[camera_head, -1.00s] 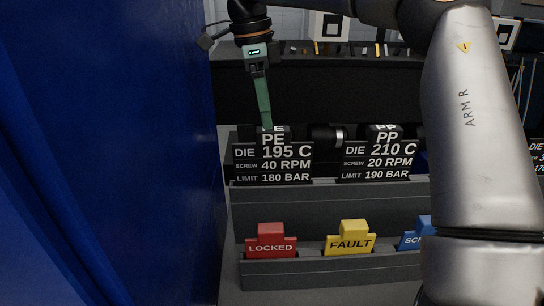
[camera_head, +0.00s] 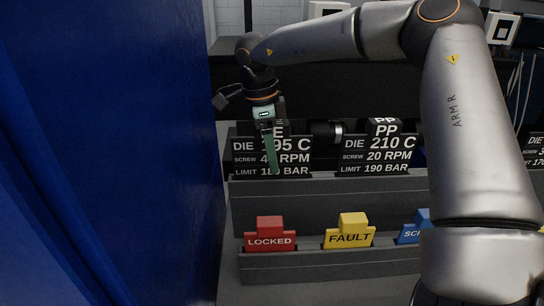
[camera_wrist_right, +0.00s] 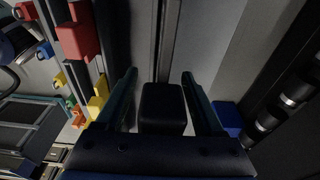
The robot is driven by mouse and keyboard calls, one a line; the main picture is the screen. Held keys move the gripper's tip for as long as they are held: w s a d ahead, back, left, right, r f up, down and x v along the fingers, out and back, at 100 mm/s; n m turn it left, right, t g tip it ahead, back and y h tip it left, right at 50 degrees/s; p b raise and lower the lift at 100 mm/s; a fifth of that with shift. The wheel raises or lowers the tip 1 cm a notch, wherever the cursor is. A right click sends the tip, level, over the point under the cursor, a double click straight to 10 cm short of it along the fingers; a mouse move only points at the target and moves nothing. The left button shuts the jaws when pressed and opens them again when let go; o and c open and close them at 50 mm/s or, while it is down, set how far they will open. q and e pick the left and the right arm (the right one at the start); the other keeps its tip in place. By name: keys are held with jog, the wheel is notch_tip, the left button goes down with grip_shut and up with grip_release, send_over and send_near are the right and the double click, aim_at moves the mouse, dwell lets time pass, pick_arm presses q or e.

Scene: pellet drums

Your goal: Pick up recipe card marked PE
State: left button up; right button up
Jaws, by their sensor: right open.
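The recipe card marked PE (camera_head: 296,160) is a black plate with white text, standing upright in the left slot of the upper grey rack. Its raised top block with the letters PE is partly hidden by my right gripper. My right gripper (camera_head: 271,168) points down in front of the card in the head view, its green finger crossing the text. In the right wrist view the gripper (camera_wrist_right: 159,75) is open, with a black block (camera_wrist_right: 163,108), apparently the card's top block, between the two fingers. Contact is not clear. My left gripper is not in view.
The PP card (camera_head: 376,157) stands to the right in the same rack (camera_head: 330,197). Red LOCKED (camera_head: 270,240), yellow FAULT (camera_head: 349,238) and blue (camera_head: 413,235) tags stand in the lower rack. A blue wall-like surface (camera_head: 110,150) fills the left side.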

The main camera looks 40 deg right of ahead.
jog(key=shift+c, duration=0.3)
grip_shut()
dwell(0.3)
